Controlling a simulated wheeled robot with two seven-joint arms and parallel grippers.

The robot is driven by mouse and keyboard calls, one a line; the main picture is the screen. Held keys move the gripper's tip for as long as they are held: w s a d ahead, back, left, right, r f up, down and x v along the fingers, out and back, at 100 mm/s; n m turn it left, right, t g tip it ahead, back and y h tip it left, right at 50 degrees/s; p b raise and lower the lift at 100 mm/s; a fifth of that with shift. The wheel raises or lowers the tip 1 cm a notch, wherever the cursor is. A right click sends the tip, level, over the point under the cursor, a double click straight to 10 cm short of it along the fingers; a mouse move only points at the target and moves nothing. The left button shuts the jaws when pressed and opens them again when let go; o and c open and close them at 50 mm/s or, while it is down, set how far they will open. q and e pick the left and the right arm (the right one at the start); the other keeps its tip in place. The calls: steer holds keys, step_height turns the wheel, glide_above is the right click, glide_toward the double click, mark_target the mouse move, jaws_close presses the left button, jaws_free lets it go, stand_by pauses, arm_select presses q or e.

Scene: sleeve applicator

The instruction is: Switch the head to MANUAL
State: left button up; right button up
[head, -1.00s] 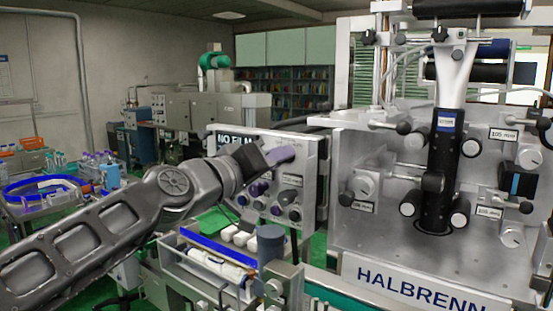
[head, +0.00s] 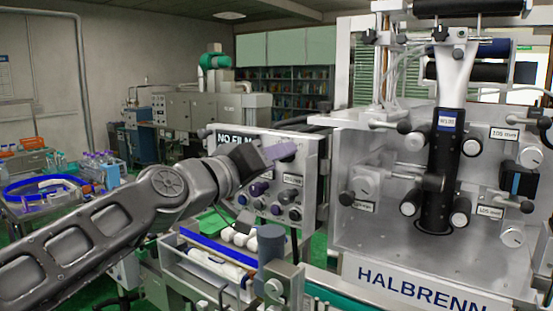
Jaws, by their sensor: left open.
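The control panel (head: 312,200) stands left of the sleeve applicator, with a dark display reading "NO FILM" (head: 230,138) at its top left. The applicator head with a black column (head: 441,185) stands at the right. My right gripper is not in view.
White containers (head: 240,238) lie behind a blue rail (head: 215,245) below the panel, with a grey cylinder (head: 271,243) beside them. The HALBRENN machine plate (head: 420,288) fills the lower right. A side table with bottles (head: 100,160) stands far left.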

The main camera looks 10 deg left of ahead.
arm_select(q)
steer(key=b+v, duration=0.1)
steer(key=v, duration=0.6)
steer(key=shift+b, duration=0.4)
